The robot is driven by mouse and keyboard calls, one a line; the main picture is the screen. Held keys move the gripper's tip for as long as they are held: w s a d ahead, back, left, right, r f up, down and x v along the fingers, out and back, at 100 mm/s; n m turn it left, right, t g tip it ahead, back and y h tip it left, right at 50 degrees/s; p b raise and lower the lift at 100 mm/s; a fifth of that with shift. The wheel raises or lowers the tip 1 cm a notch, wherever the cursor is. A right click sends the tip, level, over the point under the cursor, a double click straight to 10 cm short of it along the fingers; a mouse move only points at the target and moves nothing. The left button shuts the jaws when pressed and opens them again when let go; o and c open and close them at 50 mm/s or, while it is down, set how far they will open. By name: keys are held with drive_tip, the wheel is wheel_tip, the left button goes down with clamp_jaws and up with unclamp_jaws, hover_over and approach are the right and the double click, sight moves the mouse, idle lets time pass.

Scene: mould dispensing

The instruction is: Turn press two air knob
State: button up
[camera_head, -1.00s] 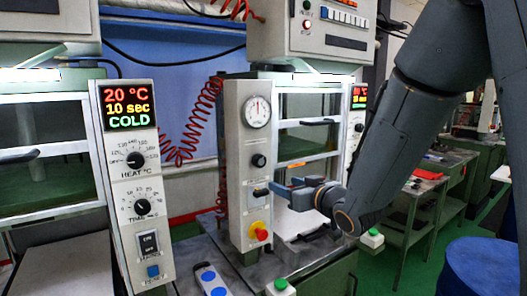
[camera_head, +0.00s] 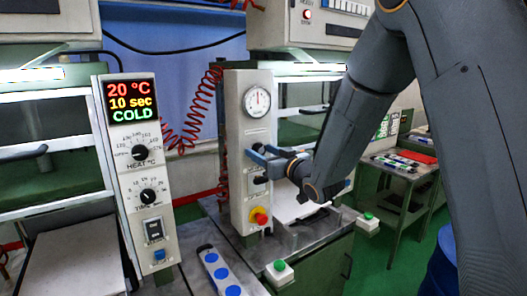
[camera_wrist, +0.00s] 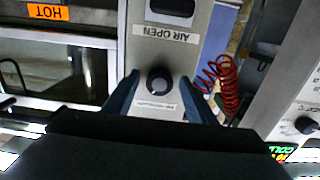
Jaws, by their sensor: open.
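The press two panel (camera_head: 236,130) is a tall white column with a round gauge near its top. Its air knob (camera_wrist: 159,81) is a small round black dial, seen in the wrist view beside a printed label. In the head view the knob is largely hidden behind the blue fingers. My gripper (camera_head: 257,153) is level with the knob, in front of the panel. In the wrist view my gripper (camera_wrist: 159,83) is open, one blue finger on each side of the knob. I cannot tell whether the fingers touch it.
A black switch (camera_head: 260,180) and a red-yellow emergency button (camera_head: 259,217) sit lower on the panel. A red coiled hose (camera_head: 208,105) hangs to the left. Press one's panel (camera_head: 141,170) stands left, reading 20 °C, 10 sec, COLD. A green button box (camera_head: 280,271) is in front.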

drive_tip(key=c, duration=1)
drive_tip(key=shift+c, duration=0.2)
drive_tip(key=shift+m, duration=2.8)
drive_tip(key=o, duration=1)
drive_tip(key=shift+o, duration=0.2)
